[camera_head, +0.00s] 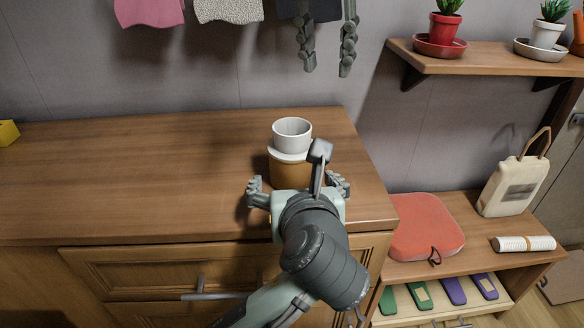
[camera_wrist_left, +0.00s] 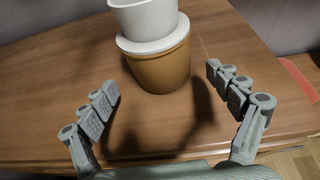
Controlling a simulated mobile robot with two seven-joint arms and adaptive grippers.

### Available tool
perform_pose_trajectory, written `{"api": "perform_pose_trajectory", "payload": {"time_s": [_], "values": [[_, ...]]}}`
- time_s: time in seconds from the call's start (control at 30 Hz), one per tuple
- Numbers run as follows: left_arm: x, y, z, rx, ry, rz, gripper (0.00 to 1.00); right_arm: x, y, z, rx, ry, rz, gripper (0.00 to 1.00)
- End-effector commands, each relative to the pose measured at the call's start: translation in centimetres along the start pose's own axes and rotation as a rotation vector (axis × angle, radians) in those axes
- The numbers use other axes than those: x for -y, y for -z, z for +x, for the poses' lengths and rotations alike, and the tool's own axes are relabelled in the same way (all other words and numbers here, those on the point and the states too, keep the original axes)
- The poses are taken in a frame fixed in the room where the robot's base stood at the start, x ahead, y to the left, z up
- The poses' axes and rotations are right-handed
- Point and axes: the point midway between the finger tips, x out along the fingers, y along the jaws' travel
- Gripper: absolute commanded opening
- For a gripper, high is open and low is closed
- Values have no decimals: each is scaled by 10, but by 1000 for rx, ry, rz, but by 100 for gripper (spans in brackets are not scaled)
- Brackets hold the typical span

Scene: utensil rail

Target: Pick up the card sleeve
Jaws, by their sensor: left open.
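A brown, tapered sleeve-like body (camera_head: 283,172) stands upright on the wooden cabinet top, with a wide white rim and a white cup (camera_head: 292,131) on top. I take the brown part for the card sleeve; it also shows in the left wrist view (camera_wrist_left: 162,72). My left gripper (camera_head: 295,183) is open, its fingers spread on the near side of the sleeve, left and right of it, with a gap before it. It is empty in the left wrist view (camera_wrist_left: 162,82). It hides the sleeve's lower part in the head view. My right gripper (camera_head: 327,70) hangs open and empty at the top, fingers down.
Pink (camera_head: 150,10) and pale (camera_head: 228,10) cloths hang at the top. A shelf (camera_head: 480,62) with potted plants is at the upper right. A lower bench holds a red cushion (camera_head: 425,228), a bag (camera_head: 514,185) and a white roll (camera_head: 523,243).

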Motion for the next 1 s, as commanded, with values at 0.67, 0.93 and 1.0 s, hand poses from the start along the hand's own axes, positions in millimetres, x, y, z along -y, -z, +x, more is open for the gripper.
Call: {"api": "perform_pose_trajectory", "payload": {"time_s": [0.67, 0.93, 1.0], "values": [[2, 0, 41, 1, -1, -1, 75, 0, 0, 0, 0, 0, 0, 34], [2, 0, 41, 0, -1, 0, 41, 0, 0, 0, 0, 0, 0, 34], [2, 1, 41, -1, -1, 0, 33, 0, 0, 0, 0, 0, 0, 34]]}}
